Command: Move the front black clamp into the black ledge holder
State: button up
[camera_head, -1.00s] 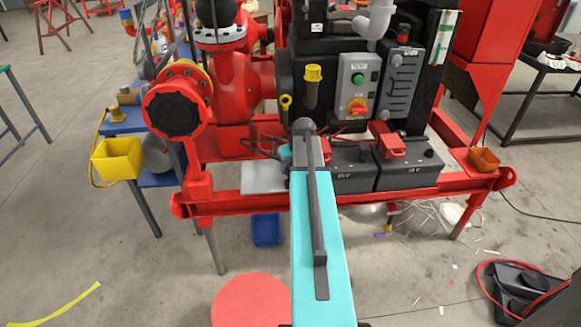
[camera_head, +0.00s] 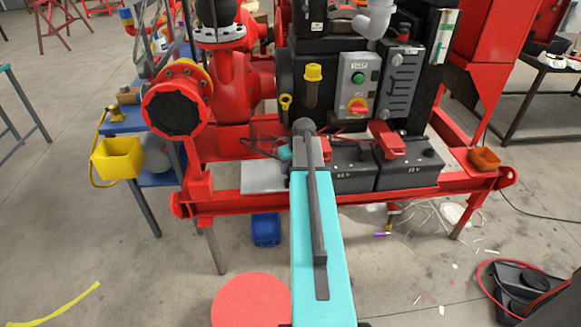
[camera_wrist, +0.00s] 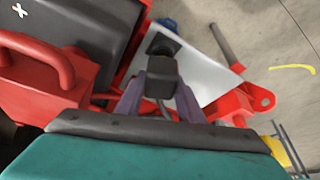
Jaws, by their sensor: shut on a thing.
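In the wrist view, my gripper (camera_wrist: 158,100) is shut on a black clamp (camera_wrist: 163,72), whose blocky dark body sits between the two fingertips. Just beyond it is a dark square piece (camera_wrist: 160,44), which looks like the black ledge holder, at the edge of a light grey ledge plate (camera_wrist: 203,74). The clamp overlaps this piece in the picture; I cannot tell whether they touch. In the head view, the ledge plate (camera_head: 262,178) shows left of my arm, while my arm hides the clamp and gripper fingers.
Two dark batteries (camera_head: 408,173) with red terminal covers stand right of my arm. The red skid rail (camera_head: 240,204) runs in front. A red pump (camera_head: 225,100) stands behind at left. A blue bin (camera_head: 266,229) lies on the floor below the plate.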

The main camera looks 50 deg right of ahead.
jog(key=shift+f+b, duration=0.8)
jog(key=shift+f, duration=0.7)
dwell(0.8)
jog(key=o, duration=1.3)
jog(key=shift+o, duration=0.2)
jog(key=shift+r, duration=0.1)
jog(key=b+v, duration=0.1)
jog(key=v, duration=1.2)
jog(key=shift+r+b, duration=0.3)
jog(key=shift+b, duration=0.05)
jog(key=shift+s, duration=0.1)
